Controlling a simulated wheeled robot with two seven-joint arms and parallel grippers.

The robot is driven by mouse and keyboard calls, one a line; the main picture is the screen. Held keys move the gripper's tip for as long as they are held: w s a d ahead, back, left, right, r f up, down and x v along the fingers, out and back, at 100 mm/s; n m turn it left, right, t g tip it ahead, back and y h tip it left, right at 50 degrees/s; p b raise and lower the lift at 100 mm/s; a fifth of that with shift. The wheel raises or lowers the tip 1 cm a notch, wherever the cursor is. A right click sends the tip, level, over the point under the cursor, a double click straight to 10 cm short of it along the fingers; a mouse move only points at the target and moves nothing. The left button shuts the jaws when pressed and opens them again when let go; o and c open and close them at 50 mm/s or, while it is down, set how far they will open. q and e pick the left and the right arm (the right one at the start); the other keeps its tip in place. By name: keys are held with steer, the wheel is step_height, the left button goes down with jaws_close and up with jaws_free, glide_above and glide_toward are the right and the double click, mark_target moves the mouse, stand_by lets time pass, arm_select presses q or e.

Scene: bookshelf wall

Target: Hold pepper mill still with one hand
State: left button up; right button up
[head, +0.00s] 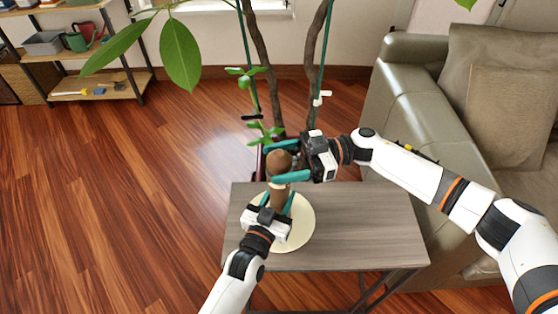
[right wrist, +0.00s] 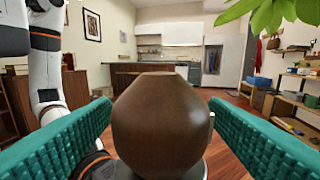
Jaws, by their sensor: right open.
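The brown wooden pepper mill (head: 279,161) stands upright on a round cream mat (head: 305,228) on the small table. My left gripper (head: 279,200) has its teal fingers on both sides of the mill's lower body and appears shut on it. My right gripper (head: 284,162) comes in from the right at the mill's top. Its fingers are open around the rounded head, one on each side. In the right wrist view the mill's head (right wrist: 160,125) fills the middle, with gaps to both teal fingers. The mill's base is partly hidden by my left gripper.
The grey wood table (head: 375,225) has free room right of the mat. A green-grey sofa (head: 405,90) stands close on the right. A plant with thin trunks (head: 262,55) rises behind the table. A shelf (head: 110,85) stands far left; the floor between is clear.

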steer(key=shift+a, duration=0.3)
steer(key=c, duration=1)
steer(key=shift+o, duration=0.2)
steer(key=shift+s, duration=0.1)
steer(key=shift+t, duration=0.3)
steer(key=m+t, duration=0.2)
steer(key=t, duration=0.2)
steer(key=m+t, duration=0.3)
steer(key=shift+s+t, duration=0.1)
steer(key=shift+t, duration=0.3)
steer(key=shift+r+m+t+h, duration=0.1)
steer(key=shift+m+t+h, duration=0.45)
steer(key=shift+m+t, duration=0.75)
steer(key=shift+m+t+h, duration=0.55)
steer(key=shift+m+t, duration=0.35)
steer(key=shift+t, duration=0.8)
